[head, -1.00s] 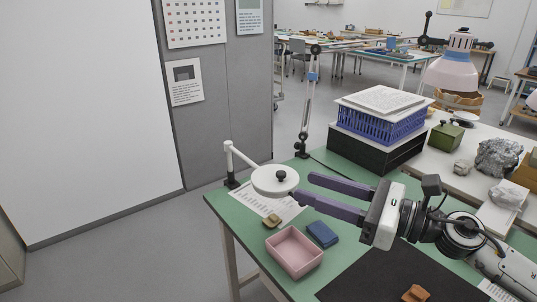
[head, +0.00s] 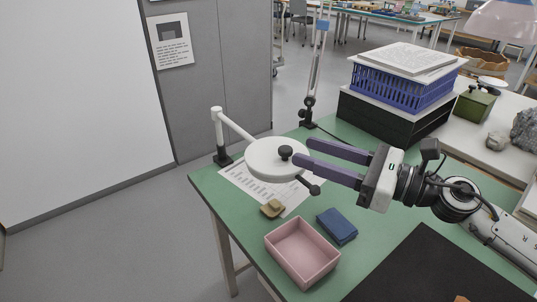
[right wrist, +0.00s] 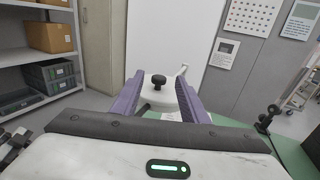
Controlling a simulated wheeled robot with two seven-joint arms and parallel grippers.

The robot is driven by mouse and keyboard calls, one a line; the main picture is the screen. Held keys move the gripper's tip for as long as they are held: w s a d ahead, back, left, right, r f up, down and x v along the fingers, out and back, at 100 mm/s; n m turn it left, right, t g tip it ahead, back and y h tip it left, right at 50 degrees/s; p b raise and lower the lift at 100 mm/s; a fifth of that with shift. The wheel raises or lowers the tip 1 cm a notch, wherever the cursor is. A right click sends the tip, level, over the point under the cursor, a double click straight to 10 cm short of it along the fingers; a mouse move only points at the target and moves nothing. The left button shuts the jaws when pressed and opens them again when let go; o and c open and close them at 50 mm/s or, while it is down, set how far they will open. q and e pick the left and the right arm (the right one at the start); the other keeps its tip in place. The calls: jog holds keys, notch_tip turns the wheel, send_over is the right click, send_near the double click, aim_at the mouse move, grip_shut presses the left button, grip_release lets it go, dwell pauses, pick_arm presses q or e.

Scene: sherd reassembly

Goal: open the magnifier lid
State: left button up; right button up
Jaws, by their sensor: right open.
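The magnifier is a white round head on a white arm (head: 237,125) that rises from a dark clamp at the table's left edge. Its white lid (head: 262,162) is closed over the head and has a black knob (head: 285,152) on top. A dark handle sticks out at its right. My right gripper (head: 308,158) is open, its purple fingers pointing left at the knob, with the tips close to it. In the right wrist view the knob (right wrist: 158,80) shows between and beyond the fingers (right wrist: 160,92). I cannot tell whether they touch. My left gripper is not in view.
A black box with a blue crate (head: 405,85) stands behind my right arm.

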aim_at(269, 154)
jog(key=shift+f, duration=0.55)
jog(key=shift+w+a, duration=0.1)
jog(key=shift+a, duration=0.15)
jog(key=p+x, duration=0.1)
jog(key=x, duration=0.8)
jog(key=shift+w+a+p, duration=0.2)
jog(key=shift+a+p, duration=0.15)
jog(key=shift+p, duration=0.05)
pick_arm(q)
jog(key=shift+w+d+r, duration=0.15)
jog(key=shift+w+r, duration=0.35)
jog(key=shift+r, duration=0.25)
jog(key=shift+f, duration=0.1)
pick_arm(e)
jog(key=shift+c, duration=0.4)
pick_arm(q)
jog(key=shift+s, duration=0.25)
pick_arm(e)
grip_shut()
